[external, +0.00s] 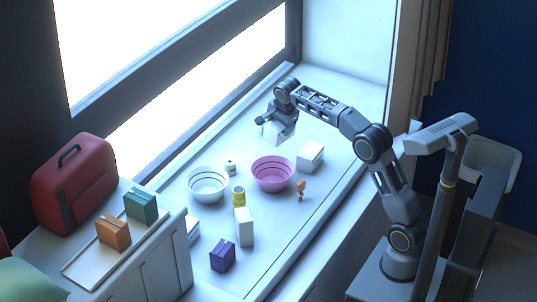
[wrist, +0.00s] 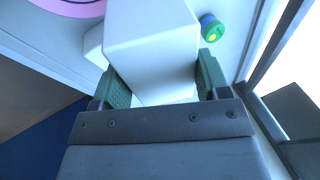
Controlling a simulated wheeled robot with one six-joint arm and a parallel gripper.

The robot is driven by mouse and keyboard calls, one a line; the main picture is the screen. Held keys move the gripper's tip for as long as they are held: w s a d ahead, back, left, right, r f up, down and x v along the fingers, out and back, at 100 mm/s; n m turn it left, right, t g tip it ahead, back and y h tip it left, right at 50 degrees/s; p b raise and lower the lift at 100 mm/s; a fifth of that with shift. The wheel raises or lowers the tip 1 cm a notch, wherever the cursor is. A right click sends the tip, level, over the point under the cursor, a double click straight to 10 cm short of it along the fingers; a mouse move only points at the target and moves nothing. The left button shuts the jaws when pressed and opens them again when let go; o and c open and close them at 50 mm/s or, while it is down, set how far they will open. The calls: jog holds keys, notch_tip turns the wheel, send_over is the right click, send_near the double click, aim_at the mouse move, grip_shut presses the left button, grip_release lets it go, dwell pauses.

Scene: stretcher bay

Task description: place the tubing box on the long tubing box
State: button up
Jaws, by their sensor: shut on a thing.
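My gripper (external: 277,121) is shut on a white box, the tubing box (external: 279,134), and holds it over the far part of the white sill. In the wrist view the tubing box (wrist: 150,45) fills the space between the green finger pads of my gripper (wrist: 155,85). Another white box (external: 310,157), probably the long tubing box, lies on the sill to the right of the pink bowl. A pale part behind the held box in the wrist view (wrist: 93,46) may be that box, mostly hidden. A taller white box (external: 244,227) stands nearer the front.
The pink bowl (external: 273,174) and white bowl (external: 208,184) stand mid-sill, with a yellow container (external: 238,196) and purple box (external: 222,255) nearer. A small orange item (external: 300,190) stands by the pink bowl. A green round item (wrist: 212,27) shows beside the held box.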

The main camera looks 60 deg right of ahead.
jog(key=s+d+r+p, duration=0.25)
jog(key=s+r, duration=0.25)
jog(key=r, duration=0.3)
jog(key=s+d+r+n+p, duration=0.1)
jog(key=s+r+n+p, duration=0.2)
jog(key=s, duration=1.1)
jog(key=n+y+p, duration=0.1)
jog(key=n+p, duration=0.2)
jog(key=n, duration=0.1)
send_over(311, 151)
jog(key=shift+g, duration=0.3)
jog(key=s+x, duration=0.1)
jog(key=x, duration=0.3)
jog(key=a+x, duration=0.1)
jog(key=x, duration=0.4)
jog(key=s+x, duration=0.1)
jog(key=x, duration=0.4)
jog(key=shift+s+a+f, duration=0.2)
jog(key=shift+s+f, duration=0.1)
jog(key=shift+s, duration=0.05)
jog(key=shift+s+x, duration=0.15)
jog(key=shift+x, duration=0.55)
jog(key=shift+s+x, duration=0.1)
jog(key=shift+x, duration=0.65)
jog(key=shift+a+f, duration=0.1)
jog(key=shift+f, duration=0.1)
